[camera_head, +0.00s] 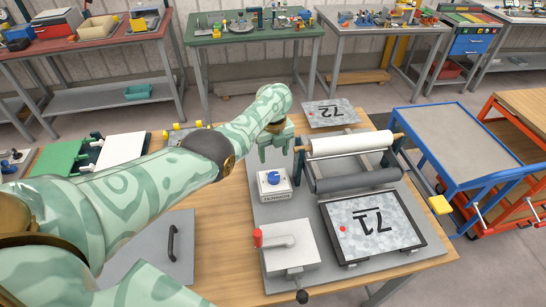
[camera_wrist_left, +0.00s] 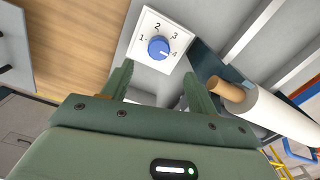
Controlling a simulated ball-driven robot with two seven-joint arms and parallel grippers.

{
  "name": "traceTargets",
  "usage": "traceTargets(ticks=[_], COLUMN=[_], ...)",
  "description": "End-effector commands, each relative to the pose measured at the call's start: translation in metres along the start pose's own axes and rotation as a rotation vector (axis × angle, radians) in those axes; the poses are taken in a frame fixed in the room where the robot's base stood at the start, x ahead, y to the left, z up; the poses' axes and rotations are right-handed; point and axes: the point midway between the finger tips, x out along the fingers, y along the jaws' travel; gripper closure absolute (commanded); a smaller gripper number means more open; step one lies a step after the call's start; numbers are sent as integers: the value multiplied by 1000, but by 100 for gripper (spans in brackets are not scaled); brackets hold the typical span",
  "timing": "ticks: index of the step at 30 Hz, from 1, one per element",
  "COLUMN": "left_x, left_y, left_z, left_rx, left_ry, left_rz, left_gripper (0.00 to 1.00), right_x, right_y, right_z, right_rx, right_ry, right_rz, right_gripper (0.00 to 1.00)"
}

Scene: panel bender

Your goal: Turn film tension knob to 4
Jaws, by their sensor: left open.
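The film tension knob (camera_head: 273,177) is a blue knob on a white block on the grey machine plate. In the left wrist view the knob (camera_wrist_left: 158,48) sits on a white dial face with the numbers 1, 2, 3 and 4 around it. A light mark on the knob seems to lie on the side near the 4, but it is small. My left gripper (camera_head: 276,153) is above and behind the knob in the head view. In the left wrist view its two fingers (camera_wrist_left: 158,76) are apart and empty, with the knob beyond their tips. My right gripper is not in view.
A white film roll (camera_head: 348,144) stands just right of the knob, with a dark roller (camera_head: 357,179) in front of it. A blue cart (camera_head: 460,148) stands right.

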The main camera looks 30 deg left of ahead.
Motion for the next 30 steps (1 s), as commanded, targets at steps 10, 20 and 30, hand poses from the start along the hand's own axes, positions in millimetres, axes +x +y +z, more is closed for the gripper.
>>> traceTargets(ticks=[10, 20, 30], left_x=[-63, -66, -66], left_y=[0, 0, 0], left_z=[-1, -1, -1], left_rx=[1, 1, 1], left_ry=[1, 2, 2], left_rz=[0, 0, 0], left_gripper=[41, 41, 41], right_x=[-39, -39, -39], right_y=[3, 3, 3], right_z=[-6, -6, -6], right_rx=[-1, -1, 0], right_ry=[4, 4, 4], right_rz=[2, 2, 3], right_gripper=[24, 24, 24])
